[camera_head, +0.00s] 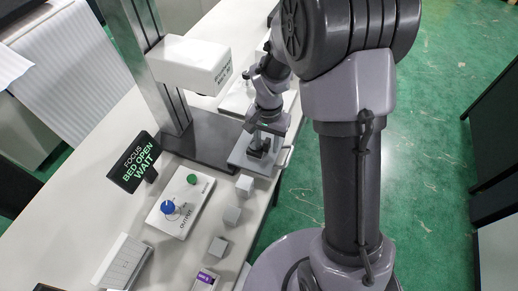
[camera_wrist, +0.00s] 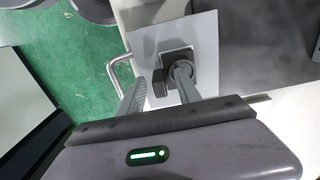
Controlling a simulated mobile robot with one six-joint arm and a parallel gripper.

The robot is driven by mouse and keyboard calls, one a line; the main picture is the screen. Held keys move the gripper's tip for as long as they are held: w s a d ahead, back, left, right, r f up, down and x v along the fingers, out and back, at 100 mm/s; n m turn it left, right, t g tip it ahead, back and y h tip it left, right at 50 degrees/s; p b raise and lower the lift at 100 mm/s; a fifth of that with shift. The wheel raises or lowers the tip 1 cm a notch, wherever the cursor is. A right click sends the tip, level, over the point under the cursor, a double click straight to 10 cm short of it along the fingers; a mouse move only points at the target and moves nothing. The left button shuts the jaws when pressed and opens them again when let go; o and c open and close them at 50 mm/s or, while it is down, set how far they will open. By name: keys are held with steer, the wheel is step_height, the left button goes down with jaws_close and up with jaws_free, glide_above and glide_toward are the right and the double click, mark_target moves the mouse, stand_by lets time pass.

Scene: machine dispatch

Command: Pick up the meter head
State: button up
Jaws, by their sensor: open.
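A small dark part, which I take to be the meter head, sits on a light grey plate with a side handle. In the wrist view the part (camera_wrist: 174,55) has a square base, a round piece and a small block; one finger hides some of it. The plate (camera_wrist: 205,35) lies beneath it. In the head view the dark part (camera_head: 257,150) shows on the plate (camera_head: 240,158), close below my gripper (camera_head: 264,134). In the wrist view my gripper (camera_wrist: 160,76) is open. Its right finger overlaps the round piece; its left finger is beside the small block. Contact cannot be told.
A column carries a white machine head (camera_head: 188,65) over a dark base (camera_head: 205,140). A sign (camera_head: 134,162) reads "FOCUS BED OPEN WAIT". A control box (camera_head: 180,222) has a blue knob and a green button.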

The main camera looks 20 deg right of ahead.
steer(key=shift+r, duration=0.1)
jaws_close()
